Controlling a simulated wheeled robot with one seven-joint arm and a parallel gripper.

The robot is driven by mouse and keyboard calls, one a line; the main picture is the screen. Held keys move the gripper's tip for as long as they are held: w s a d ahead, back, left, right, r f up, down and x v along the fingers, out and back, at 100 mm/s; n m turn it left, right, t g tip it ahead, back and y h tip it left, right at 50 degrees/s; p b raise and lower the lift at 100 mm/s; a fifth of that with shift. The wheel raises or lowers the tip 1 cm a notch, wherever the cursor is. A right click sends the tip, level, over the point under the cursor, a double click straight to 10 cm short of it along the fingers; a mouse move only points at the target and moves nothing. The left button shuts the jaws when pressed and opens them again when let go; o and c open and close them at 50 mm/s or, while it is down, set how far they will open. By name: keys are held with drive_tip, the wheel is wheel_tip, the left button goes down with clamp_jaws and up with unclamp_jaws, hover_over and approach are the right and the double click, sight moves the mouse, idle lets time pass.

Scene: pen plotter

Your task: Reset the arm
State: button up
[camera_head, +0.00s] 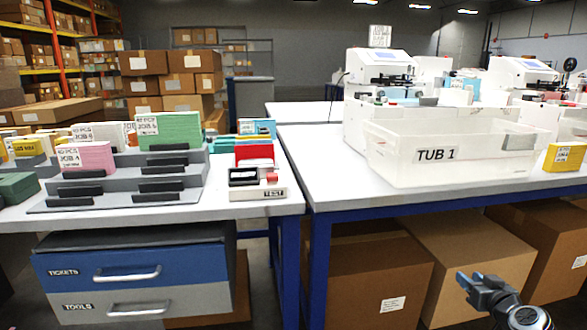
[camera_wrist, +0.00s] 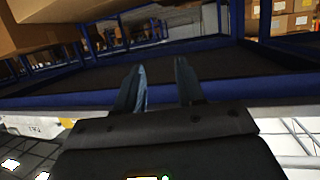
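My gripper (camera_head: 478,285) is at the lower right of the head view, in front of the cardboard boxes under the right table. In the wrist view my gripper (camera_wrist: 160,85) shows two bluish fingers standing apart with a gap between them. Nothing is between the fingers. The wrist view appears tilted or upside down, with a dark surface and a blue table beam beyond the fingertips.
A clear bin marked TUB 1 (camera_head: 450,150) stands on the right table (camera_head: 340,185). The left table (camera_head: 150,213) holds a card rack (camera_head: 100,185). A drawer unit (camera_head: 135,280) and cardboard boxes (camera_head: 365,275) fill the space below. A gap separates the tables.

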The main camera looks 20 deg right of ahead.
drive_tip(key=s+a+f+n+y, duration=0.1)
drive_tip(key=s+a+f, duration=0.2)
drive_tip(key=s+a, duration=0.75)
drive_tip(key=s+a+f+n, duration=0.2)
drive_tip(key=s+a+f, duration=0.2)
drive_tip(key=s+a, duration=0.7)
drive_tip(key=s+a+r+n+y, duration=0.1)
drive_tip(key=s+a+r+y, duration=0.1)
drive_tip(key=s+a+r, duration=0.5)
drive_tip(key=s+a+r+n+y, duration=0.1)
drive_tip(key=s+a+r, duration=0.25)
drive_tip(key=a, duration=0.75)
drive_tip(key=s+a+r+t+y, duration=0.1)
drive_tip(key=s+a+r+y, duration=0.1)
drive_tip(key=s+a+r, duration=0.45)
wheel_tip(320, 180, up, 20)
drive_tip(key=w+d+p, duration=0.1)
drive_tip(key=p, duration=1.7)
drive_tip(key=shift+d+f, duration=0.15)
drive_tip(key=shift+d, duration=0.2)
